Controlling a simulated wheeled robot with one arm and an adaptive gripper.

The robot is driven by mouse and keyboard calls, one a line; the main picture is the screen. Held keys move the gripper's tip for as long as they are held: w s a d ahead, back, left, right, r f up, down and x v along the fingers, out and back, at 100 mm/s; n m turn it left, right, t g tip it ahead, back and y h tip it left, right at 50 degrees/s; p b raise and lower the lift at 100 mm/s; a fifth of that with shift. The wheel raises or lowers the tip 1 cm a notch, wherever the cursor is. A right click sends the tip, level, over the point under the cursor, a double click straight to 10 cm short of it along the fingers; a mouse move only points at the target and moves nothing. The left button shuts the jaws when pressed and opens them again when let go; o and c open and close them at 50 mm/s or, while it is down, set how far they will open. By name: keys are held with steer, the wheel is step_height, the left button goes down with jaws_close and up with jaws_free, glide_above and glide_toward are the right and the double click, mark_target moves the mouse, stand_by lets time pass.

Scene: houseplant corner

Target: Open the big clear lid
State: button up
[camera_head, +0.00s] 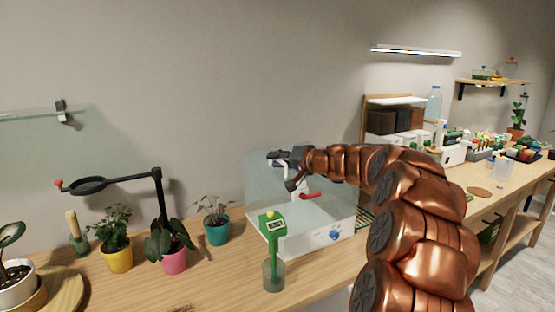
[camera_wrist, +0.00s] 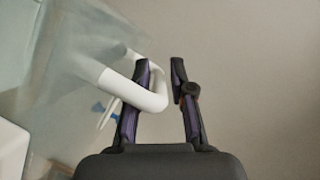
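The big clear lid (camera_head: 262,178) belongs to the white box (camera_head: 305,240) on the wooden bench. The clear panel looks raised, standing steeply above the box. My gripper (camera_head: 287,156) is at the lid's upper part, beside its white handle. In the wrist view the lid (camera_wrist: 75,45) fills the upper left, and its curved white handle (camera_wrist: 118,87) reaches in between the fingers of my gripper (camera_wrist: 160,66). The fingers are apart, with a gap between the handle's bend and the right finger. The left finger overlaps the handle; contact cannot be told.
A red lever (camera_head: 310,196) sits at the box. A teal pot (camera_head: 217,231), other potted plants and a black-armed magnifier (camera_head: 90,186) stand left. Shelves and bottles are at right.

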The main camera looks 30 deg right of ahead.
steer(key=shift+w, duration=0.1)
jaws_close()
stand_by(0.5)
